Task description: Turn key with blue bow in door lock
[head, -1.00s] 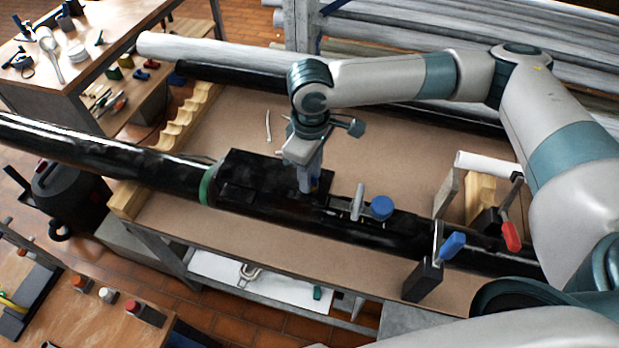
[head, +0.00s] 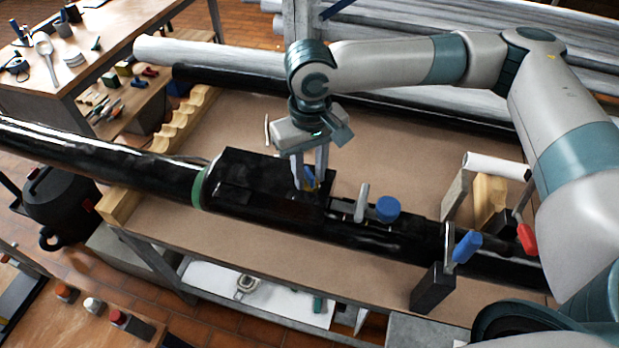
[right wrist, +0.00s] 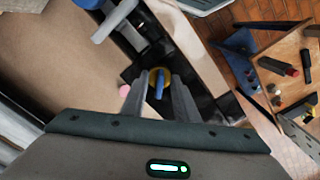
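The key's blue bow (right wrist: 160,88) shows in the right wrist view, standing in front of a round brass-coloured lock face (right wrist: 152,76) set in a black housing. In the head view the blue bow (head: 309,177) is small and partly hidden by a finger, at the right end of the black box-shaped housing (head: 250,172). My right gripper (head: 308,180) points down there. In the right wrist view its fingers (right wrist: 157,92) stand on both sides of the bow, with gaps visible. My left gripper is not in view.
A blue-capped clamp (head: 388,208) stands on the black assembly just right of the gripper. Blue-handled (head: 466,246) and red-handled (head: 526,238) clamps stand farther right. The brown bench top (head: 400,160) behind is mostly clear.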

